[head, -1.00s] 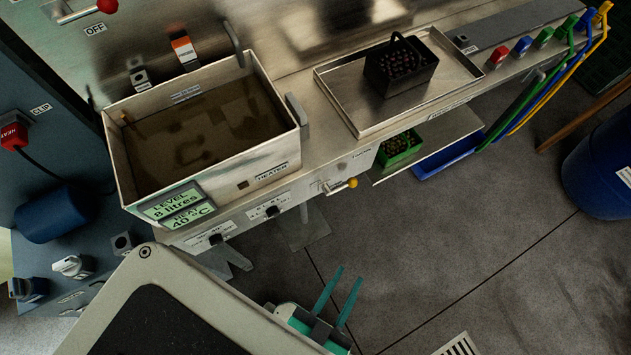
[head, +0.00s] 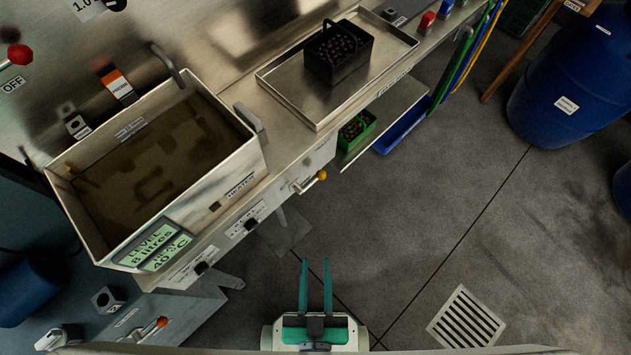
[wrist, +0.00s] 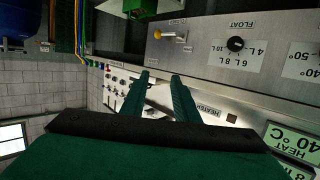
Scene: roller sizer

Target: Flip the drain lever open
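The lever with a yellow knob (head: 321,175) sticks out from the front face of the steel bench, right of the tank. I take it for the drain lever; its label is too small to read. It also shows in the wrist view as a yellow knob (wrist: 157,34) on a metal stem, on an upside-down panel. My gripper (head: 315,262) has two teal fingers, apart and empty. It is below the lever in the head view, over the floor, and does not touch it. In the wrist view the fingertips (wrist: 160,75) point toward the bench front, with the lever beyond them.
An open tank (head: 254,172) of murky liquid stands on the bench left of the lever. A metal tray (head: 285,98) holds a dark basket of berries (head: 338,52). A green crate (head: 369,122) sits below on a shelf. The floor around my gripper is clear, with a drain grate (head: 466,318) right.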

